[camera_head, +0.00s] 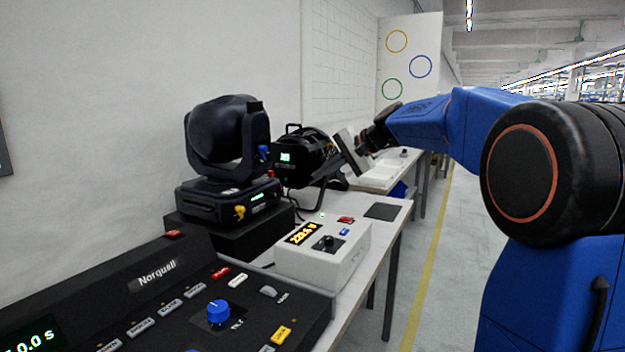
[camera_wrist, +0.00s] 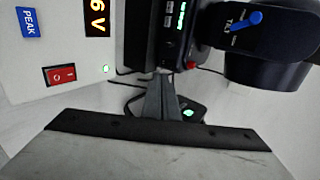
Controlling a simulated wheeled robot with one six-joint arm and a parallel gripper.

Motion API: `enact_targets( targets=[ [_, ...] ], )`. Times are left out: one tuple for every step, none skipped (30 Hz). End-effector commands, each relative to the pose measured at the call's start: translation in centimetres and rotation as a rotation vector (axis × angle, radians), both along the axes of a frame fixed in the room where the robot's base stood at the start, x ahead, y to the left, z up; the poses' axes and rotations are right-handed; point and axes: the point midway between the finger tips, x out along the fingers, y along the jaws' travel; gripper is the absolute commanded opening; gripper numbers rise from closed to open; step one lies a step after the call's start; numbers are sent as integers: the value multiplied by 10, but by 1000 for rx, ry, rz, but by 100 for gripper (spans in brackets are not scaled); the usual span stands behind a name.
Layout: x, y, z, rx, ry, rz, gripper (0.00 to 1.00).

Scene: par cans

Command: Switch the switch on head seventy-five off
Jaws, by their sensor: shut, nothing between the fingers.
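A black moving-head light (camera_head: 226,140) stands on a dark block at left centre. It carries a blue lever, a small red part (camera_head: 271,173), a yellow knob (camera_head: 240,211) and a green display too small to read. In the wrist view its blue tilt lever (camera_wrist: 243,22) and red part (camera_wrist: 190,65) show. A black par can (camera_head: 305,160) with a lit display stands behind it. I cannot read which fixture is numbered seventy-five, nor tell any switch's position on it. My gripper (camera_head: 350,153) is beside the par can in the picture; its shut fingers (camera_wrist: 160,88) show empty in the wrist view.
A white meter box (camera_head: 322,262) with an orange display, black knob and red rocker (camera_wrist: 61,75) stands in front. A black Norquell console (camera_head: 150,290) fills the foreground. A dark mat (camera_head: 382,211) lies on the bench. Cables lie behind the box. The floor at right is open.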

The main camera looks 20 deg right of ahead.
Motion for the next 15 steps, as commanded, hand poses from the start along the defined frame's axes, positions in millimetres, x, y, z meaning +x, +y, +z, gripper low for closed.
enact_targets(
  targets=[
    [-2, -2, 2, 0, 0, -1, 0],
    [-3, -3, 3, 0, 0, -1, 0],
    [-3, -4, 3, 0, 0, -1, 0],
    [-4, -4, 4, 0, 0, -1, 0],
    [-4, -4, 4, 0, 0, -1, 0],
    [-4, -5, 4, 0, 0, -1, 0],
    [-4, -5, 4, 1, 1, -1, 0],
    [-4, -5, 4, 1, 1, -1, 0],
    [-4, -5, 4, 1, 1, -1, 0],
    [-4, -5, 4, 1, 1, -1, 0],
    [-4, -4, 4, 1, 1, -1, 0],
    [-4, -4, 4, 1, 1, -1, 0],
    [-4, -4, 4, 1, 1, -1, 0],
    [-4, -5, 3, 1, 1, -1, 0],
    [-5, -5, 1, 0, 1, -1, 0]
  ],
)
